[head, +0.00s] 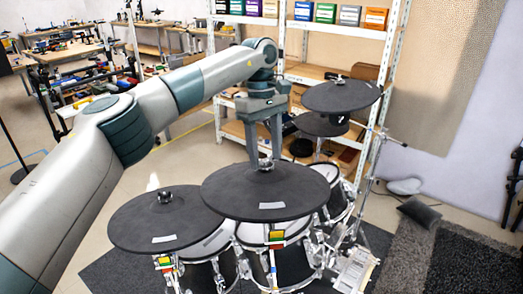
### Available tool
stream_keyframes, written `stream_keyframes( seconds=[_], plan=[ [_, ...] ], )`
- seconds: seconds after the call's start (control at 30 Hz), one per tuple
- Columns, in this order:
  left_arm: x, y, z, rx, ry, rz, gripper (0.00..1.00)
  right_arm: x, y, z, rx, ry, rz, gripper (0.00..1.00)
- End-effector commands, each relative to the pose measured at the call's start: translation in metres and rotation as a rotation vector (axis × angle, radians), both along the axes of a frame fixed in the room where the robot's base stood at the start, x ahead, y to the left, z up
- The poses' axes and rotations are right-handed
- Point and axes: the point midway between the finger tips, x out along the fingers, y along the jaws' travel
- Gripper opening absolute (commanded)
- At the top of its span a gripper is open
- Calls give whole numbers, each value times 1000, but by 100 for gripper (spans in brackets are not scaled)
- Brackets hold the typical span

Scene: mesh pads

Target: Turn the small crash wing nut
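My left arm reaches in from the left, and its gripper (265,158) points down over the black middle cymbal pad (305,188). A small dark wing nut (264,166) sits at the centre of this pad. The two fingers stand apart, one on each side above the nut, with a gap between them. I cannot tell whether the fingertips touch the nut. Other wing nuts show on the left front cymbal pad (165,197) and on the back right cymbal pad (338,78). Nothing marks which pad is the small crash. My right gripper is out of view.
Mesh drum pads (262,234) with chrome rims and stands sit below the cymbals. A shelf rack (300,72) with coloured boxes stands close behind my gripper. A dark rug (475,250) lies at the right. Workbenches (75,60) stand at the back left.

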Motion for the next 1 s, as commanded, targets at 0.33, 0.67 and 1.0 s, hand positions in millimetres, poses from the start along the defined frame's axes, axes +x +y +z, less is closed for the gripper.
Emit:
stream_keyframes(
  seconds=[0.33,0.67,1.0],
  plan=[
    [2,2,3,0,-5,5,52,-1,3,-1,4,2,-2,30],
    [6,4,31,0,-7,7,52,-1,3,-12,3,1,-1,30],
    [14,7,88,0,-7,6,52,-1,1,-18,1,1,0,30]
  ],
)
